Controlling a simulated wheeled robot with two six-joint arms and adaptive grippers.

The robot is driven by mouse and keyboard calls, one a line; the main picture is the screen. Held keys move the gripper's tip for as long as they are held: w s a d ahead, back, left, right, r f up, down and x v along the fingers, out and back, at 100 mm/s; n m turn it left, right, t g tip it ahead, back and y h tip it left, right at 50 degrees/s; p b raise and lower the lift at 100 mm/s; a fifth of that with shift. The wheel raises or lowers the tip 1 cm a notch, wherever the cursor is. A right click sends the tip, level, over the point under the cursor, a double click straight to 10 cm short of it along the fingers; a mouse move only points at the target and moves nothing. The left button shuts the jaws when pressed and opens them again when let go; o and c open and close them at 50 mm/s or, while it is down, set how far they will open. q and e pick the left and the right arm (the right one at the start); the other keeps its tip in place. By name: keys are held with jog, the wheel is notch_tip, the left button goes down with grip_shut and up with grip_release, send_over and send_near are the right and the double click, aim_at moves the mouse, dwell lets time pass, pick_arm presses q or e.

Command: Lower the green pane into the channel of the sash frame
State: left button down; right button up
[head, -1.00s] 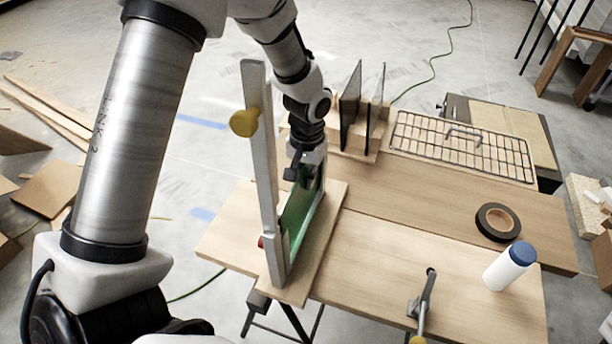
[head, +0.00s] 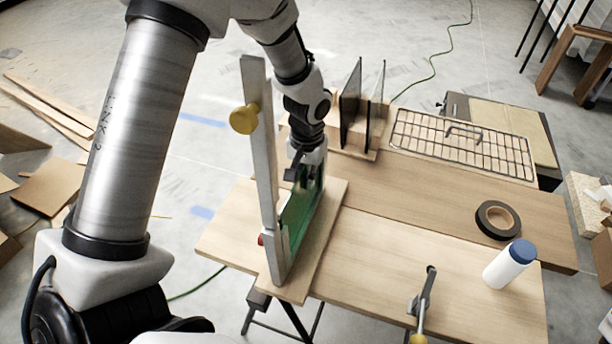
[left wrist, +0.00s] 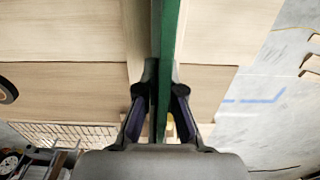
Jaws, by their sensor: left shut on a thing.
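The green pane (head: 298,215) stands upright on edge beside the light metal upright of the sash frame (head: 262,170), which carries a yellow knob. The frame stands on a wooden base board on the bench. My left gripper (head: 305,176) is shut on the pane's upper edge. In the left wrist view the pane (left wrist: 167,45) runs edge-on between the two fingers (left wrist: 160,105). The channel and the pane's bottom edge are hidden, so I cannot tell how deep the pane sits. My right gripper is not in view.
Dark panes (head: 350,105) stand in a wooden rack behind. A wire grid (head: 462,148), a roll of black tape (head: 497,220), a white bottle with a blue cap (head: 510,264) and a clamp (head: 424,300) are to the right. The middle of the bench is clear.

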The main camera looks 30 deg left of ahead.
pick_arm(q)
jog(key=c, duration=1.2)
grip_release()
jog(key=shift+c, duration=0.2)
jog(key=shift+r, duration=0.1)
notch_tip(320, 180, up, 12)
jog(key=shift+d+f, duration=0.1)
